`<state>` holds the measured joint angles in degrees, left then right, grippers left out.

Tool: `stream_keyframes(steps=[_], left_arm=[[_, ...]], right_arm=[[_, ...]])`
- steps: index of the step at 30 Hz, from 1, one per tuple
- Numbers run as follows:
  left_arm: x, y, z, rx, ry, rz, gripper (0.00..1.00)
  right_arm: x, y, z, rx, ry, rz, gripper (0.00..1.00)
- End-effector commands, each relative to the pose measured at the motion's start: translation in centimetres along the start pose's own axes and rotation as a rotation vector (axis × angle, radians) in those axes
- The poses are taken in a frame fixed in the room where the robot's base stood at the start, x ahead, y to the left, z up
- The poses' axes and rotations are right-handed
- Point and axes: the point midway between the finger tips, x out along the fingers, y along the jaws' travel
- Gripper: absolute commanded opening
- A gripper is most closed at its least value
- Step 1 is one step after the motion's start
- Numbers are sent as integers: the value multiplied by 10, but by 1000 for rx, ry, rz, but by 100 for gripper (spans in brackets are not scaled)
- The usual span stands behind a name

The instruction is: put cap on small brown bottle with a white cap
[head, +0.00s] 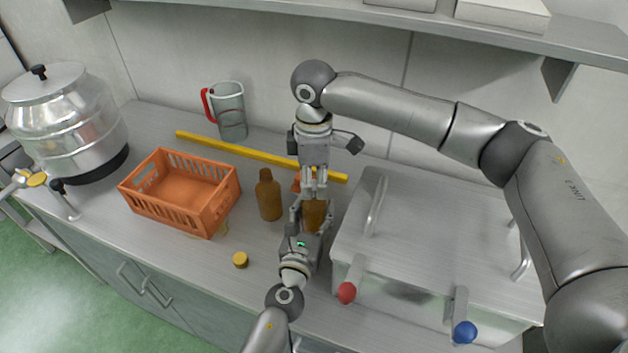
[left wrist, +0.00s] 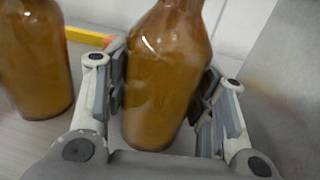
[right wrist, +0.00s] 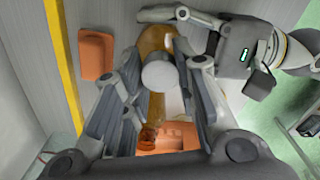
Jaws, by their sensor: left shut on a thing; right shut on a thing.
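A brown bottle (head: 315,214) stands upright on the counter. My left gripper (head: 312,222) is shut around its body; the left wrist view shows the bottle (left wrist: 165,85) between the fingers. My right gripper (head: 314,190) points down over this bottle, shut on a white cap (right wrist: 160,75). The cap is over the bottle's top; I cannot tell whether it touches the neck. The neck is mostly hidden by the fingers and cap. A second brown bottle (head: 269,196) stands uncapped to the left, and also shows in the left wrist view (left wrist: 35,62).
A yellow cap (head: 240,260) lies at the front. An orange crate (head: 205,215) stands left, a jug (head: 231,112) behind. A yellow bar (head: 250,153) crosses the back; a small orange thing (right wrist: 96,55) lies near it. A steel container (head: 440,230) fills the right.

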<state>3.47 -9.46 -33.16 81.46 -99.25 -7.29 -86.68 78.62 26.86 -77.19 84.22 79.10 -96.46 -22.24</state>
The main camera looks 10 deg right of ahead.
Motion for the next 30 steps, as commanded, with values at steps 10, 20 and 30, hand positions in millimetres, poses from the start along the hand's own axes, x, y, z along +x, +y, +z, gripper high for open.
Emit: stream_keyframes(steps=[10,20,30], left_arm=[[0,0,0,0,1,-1,0],[0,0,0,0,1,-1,0],[0,0,0,0,1,-1,0]], right_arm=[[0,0,0,0,1,1,52],[-8,1,0,0,1,2,52],[-74,1,-1,0,2,3,52]])
